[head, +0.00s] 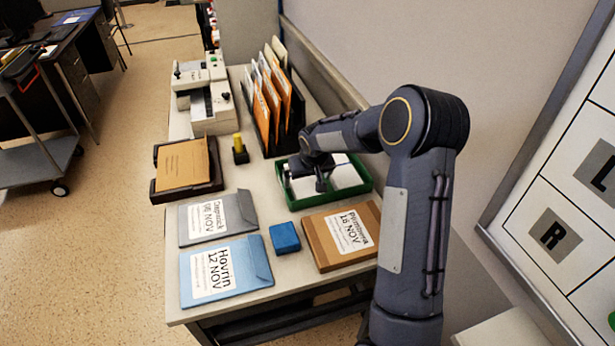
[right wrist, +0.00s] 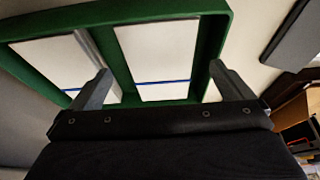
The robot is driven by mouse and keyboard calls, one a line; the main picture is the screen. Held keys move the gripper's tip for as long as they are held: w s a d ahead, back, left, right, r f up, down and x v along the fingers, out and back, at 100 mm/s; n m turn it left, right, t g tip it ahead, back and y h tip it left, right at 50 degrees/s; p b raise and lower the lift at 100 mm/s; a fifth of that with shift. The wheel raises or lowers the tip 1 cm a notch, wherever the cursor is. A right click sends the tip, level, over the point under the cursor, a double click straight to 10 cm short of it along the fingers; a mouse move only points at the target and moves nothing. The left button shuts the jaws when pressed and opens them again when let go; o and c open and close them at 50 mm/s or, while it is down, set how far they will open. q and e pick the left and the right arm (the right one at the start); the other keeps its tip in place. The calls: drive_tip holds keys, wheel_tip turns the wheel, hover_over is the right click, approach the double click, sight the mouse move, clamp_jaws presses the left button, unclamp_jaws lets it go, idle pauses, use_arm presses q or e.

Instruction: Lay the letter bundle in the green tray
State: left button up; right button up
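The green tray (head: 334,197) stands on the desk by the wall, and its rim crosses the right wrist view (right wrist: 130,12). It holds two white letter bundles side by side, each with a thin blue band, parted by a grey divider (right wrist: 92,50). One bundle (right wrist: 160,55) lies between the fingers of my right gripper in the wrist view; the other (right wrist: 52,62) lies left of the divider. My right gripper (right wrist: 159,72) is open over the tray, fingers apart and holding nothing visible. In the head view the right arm partly hides the tray. My left gripper is not in view.
A black rack (head: 293,125) of orange and white folders stands behind the tray. A brown package (head: 318,250), a blue block (head: 285,238), a blue envelope (head: 255,275) and a grey envelope (head: 190,225) lie in front. A dark tray (head: 205,185) and a machine (head: 212,122) are at left.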

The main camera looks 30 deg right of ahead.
drive_tip(key=v, duration=0.7)
drive_tip(key=shift+s+r, duration=0.2)
drive_tip(key=shift+r, duration=0.15)
idle(0.4)
